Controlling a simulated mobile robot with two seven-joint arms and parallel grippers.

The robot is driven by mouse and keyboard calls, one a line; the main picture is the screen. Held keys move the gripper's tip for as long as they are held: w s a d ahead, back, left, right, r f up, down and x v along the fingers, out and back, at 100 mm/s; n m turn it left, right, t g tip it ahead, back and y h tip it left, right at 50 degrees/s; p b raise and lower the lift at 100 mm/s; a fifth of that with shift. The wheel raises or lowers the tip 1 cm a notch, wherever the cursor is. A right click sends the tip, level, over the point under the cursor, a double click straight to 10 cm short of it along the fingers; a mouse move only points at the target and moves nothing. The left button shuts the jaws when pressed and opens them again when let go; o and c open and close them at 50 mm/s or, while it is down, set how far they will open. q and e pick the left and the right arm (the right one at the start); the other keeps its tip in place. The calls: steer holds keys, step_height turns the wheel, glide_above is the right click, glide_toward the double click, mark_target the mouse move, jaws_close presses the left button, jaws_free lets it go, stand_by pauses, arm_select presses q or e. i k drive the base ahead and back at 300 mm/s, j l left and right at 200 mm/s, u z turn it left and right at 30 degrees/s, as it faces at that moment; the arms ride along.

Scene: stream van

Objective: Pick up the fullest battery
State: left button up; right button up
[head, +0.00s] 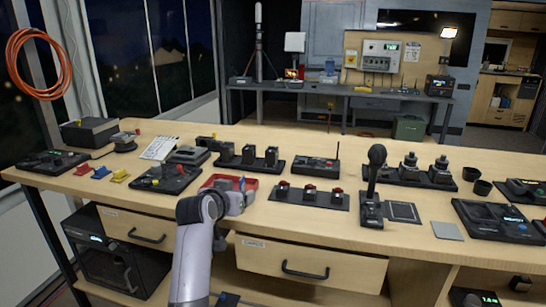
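Several small black upright blocks, which look like batteries, stand in a black rack (238,163) at the middle left of the wooden bench. Two of them are the middle block (248,153) and the right block (271,156). Their charge marks are too small to read. My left gripper (244,192) is at the bench's front edge, in front of the rack and by a red tray (214,182). My own wrist hides most of its fingers, so I cannot tell if it is open or holds anything. My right gripper is not in view.
A black strip with red-topped parts (310,195) lies right of my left gripper. Drawers (307,270) sit under the bench top.

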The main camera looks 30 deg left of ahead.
mark_target(271, 154)
steer(key=i+j, duration=0.15)
steer(key=i, duration=0.3)
steer(key=i+j, duration=0.15)
steer(key=i, duration=0.3)
